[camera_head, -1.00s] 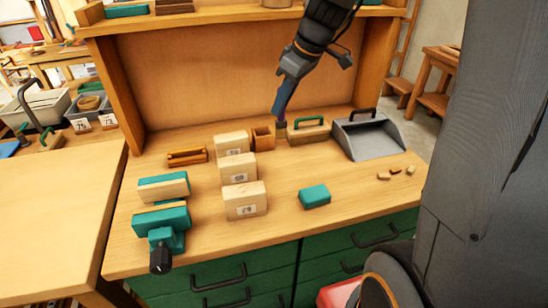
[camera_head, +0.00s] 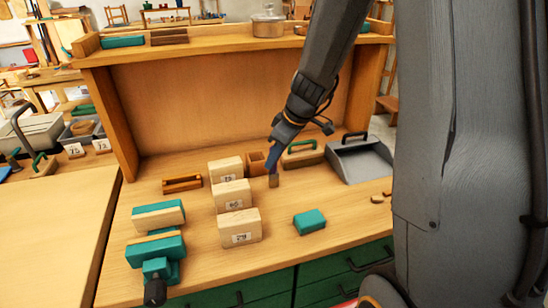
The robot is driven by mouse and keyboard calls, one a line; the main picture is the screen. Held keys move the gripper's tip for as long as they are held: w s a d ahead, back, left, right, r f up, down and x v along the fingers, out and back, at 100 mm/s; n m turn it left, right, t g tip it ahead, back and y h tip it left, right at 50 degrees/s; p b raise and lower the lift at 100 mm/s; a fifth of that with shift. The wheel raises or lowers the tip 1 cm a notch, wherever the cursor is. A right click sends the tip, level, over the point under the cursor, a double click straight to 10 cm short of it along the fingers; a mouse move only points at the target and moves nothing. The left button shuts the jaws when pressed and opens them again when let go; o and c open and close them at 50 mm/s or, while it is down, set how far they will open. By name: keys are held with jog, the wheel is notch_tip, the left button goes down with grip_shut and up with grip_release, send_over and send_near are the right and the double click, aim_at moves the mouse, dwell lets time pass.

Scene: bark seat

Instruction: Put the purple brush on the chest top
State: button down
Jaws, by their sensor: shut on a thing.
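My gripper (camera_head: 275,157) reaches down over the wooden bench top (camera_head: 335,205), which sits above green drawers (camera_head: 240,290). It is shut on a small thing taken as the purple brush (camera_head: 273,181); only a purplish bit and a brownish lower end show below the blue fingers. The brush points down, in front of the open wooden box (camera_head: 257,163). I cannot tell whether its lower end touches the top. The fingers hide most of it.
Three numbered pale blocks (camera_head: 239,228) stand left of my gripper. A teal block (camera_head: 309,222) lies in front. A green-handled block (camera_head: 302,153) and a grey dustpan (camera_head: 360,160) are behind right. A teal vise (camera_head: 157,255) is at the front left.

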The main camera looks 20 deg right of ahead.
jog(key=shift+f, duration=0.1)
jog(key=c, duration=1.7)
grip_release()
jog(key=shift+o, duration=0.2)
jog(key=shift+d+r, duration=0.1)
jog(key=shift+r, duration=0.4)
jog(key=b+v, duration=0.2)
jog(key=v, duration=0.9)
jog(key=shift+s+a+f+m+g+h, duration=0.35)
jog(key=shift+s+a+f+m+h, duration=0.2)
jog(key=shift+s+f+m, duration=1.4)
jog(key=shift+s+a+f+m+g+h, duration=0.5)
jog(key=shift+s+f+m, duration=0.55)
jog(key=shift+s+f, duration=1.7)
jog(key=shift+s+a+f+m+g+h, duration=0.25)
jog(key=shift+s+a+f+m+h, duration=0.35)
jog(key=shift+s+f+m, duration=1.75)
jog(key=shift+s+r+n, duration=0.8)
jog(key=shift+r+n, duration=0.05)
